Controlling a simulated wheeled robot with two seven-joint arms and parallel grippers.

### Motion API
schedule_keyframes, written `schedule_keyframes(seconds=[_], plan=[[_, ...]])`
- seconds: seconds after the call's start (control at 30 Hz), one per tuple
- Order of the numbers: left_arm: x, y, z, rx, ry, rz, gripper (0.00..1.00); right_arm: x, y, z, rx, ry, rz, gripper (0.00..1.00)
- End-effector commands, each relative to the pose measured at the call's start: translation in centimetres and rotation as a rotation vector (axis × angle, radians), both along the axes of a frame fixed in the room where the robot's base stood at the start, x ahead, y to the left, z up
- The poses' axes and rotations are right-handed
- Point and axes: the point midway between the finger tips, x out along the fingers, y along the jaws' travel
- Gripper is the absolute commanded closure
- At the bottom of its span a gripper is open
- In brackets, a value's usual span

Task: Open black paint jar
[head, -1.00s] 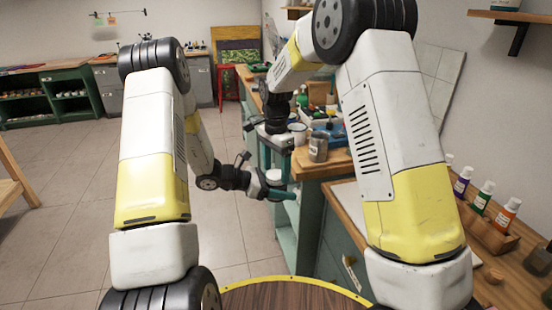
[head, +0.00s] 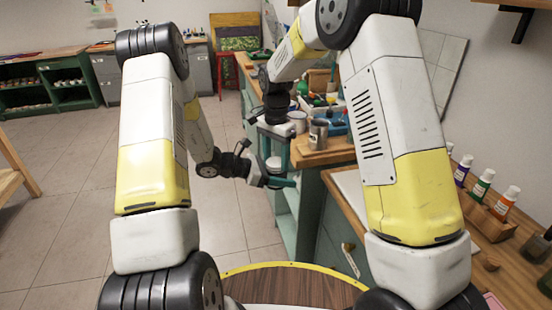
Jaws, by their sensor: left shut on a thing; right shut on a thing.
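The jar's dark body is mostly hidden by the gripper. My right gripper (head: 275,152) comes down from above with its fingers around the jar's top, and looks shut on the lid. I cannot tell from here whether the lid is loose.
Blue trays with supplies lie behind. Paint bottles (head: 482,187) stand in a wooden rack at right.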

Motion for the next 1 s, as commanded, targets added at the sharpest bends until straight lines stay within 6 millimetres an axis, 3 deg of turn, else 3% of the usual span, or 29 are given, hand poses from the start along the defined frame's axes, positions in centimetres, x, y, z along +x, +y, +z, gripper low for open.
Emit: schedule_keyframes(seconds=[0.1, 0.33, 0.37, 0.47, 0.83, 1.0], plan=[[0.0, 0.0, 0.1, -0.001, -0.002, 0.001, 1.0, 0.0, 0.0, 0.0, 0.001, 0.001, 0.08, 0.95], [0.1, 0.0, 0.0, -0.001, -0.002, 0.001, 1.0, 0.0, 0.0, 0.0, 0.0, 0.001, 0.086, 0.95], [0.1, 0.0, 0.0, -0.001, -0.002, 0.001, 1.0, 0.0, 0.0, 0.0, 0.0, 0.001, 0.086, 0.45], [0.1, 0.0, 0.0, -0.001, -0.002, 0.001, 1.0, 0.0, 0.0, 0.0, 0.0, 0.001, 0.085, 0.25], [0.0, -0.1, 0.1, -0.003, -0.002, -0.003, 1.0, 0.0, 0.2, 0.1, 0.003, -0.002, 0.086, 0.25], [-0.1, -0.2, 0.0, -0.002, 0.0, -0.003, 1.0, 0.1, 0.3, 2.1, 0.006, -0.005, 0.088, 0.25]])
